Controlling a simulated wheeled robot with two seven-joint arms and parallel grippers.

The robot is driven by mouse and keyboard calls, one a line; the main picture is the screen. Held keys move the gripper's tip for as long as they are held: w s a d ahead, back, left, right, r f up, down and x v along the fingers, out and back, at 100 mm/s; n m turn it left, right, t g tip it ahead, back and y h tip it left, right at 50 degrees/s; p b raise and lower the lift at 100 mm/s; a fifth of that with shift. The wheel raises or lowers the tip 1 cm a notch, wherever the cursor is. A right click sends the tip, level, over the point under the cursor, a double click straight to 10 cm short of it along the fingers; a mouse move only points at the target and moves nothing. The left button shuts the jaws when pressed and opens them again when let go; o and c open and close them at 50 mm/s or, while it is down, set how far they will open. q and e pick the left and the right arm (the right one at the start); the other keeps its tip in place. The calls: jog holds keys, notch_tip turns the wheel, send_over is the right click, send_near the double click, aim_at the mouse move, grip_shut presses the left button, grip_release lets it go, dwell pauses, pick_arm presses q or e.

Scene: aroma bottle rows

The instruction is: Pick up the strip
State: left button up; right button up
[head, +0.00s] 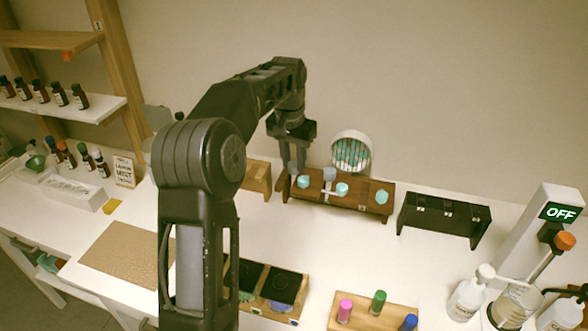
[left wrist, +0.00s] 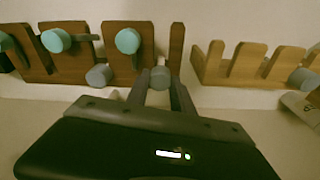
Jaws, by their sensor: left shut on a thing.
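My left gripper (head: 294,160) is at the left end of a dark brown wooden rack (head: 357,203). In the left wrist view its fingers (left wrist: 160,82) are shut on a grey round-ended piece (left wrist: 160,74), in front of the gap between two racks. The piece's body is mostly hidden, and I cannot tell if it is a strip. A round holder (head: 351,151) with several teal strip-like shapes stands behind the rack. My right gripper is not in view.
A lighter wooden rack (head: 257,178) stands left of the dark one, and a black rack (head: 443,217) right. Colour-capped vials (head: 379,301) stand in front. A device with an "OFF" display (head: 561,212) and pump bottles (head: 470,295) stand at right. The white table between is clear.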

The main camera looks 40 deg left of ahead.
pick_arm(q)
jog(key=shift+r, duration=0.1)
jog(key=shift+c, duration=0.4)
jog(key=shift+s+r+b, duration=0.15)
jog(key=shift+b, duration=0.2)
jog(key=shift+r, duration=0.35)
notch_tip(320, 180, up, 3)
jog(key=shift+r, duration=0.2)
notch_tip(320, 180, up, 3)
jog(key=p, duration=0.2)
jog(key=shift+d+r+p, duration=0.1)
jog(key=shift+p, duration=0.25)
jog(key=s+d+b, duration=0.2)
jog(key=s+d, duration=0.1)
jog(key=s, duration=0.6)
jog(key=s+d+b, duration=0.3)
jog(key=s, duration=0.6)
jog(key=shift+s+d+f, duration=0.2)
jog(key=shift+s+f, duration=0.1)
jog(key=shift+f, duration=0.1)
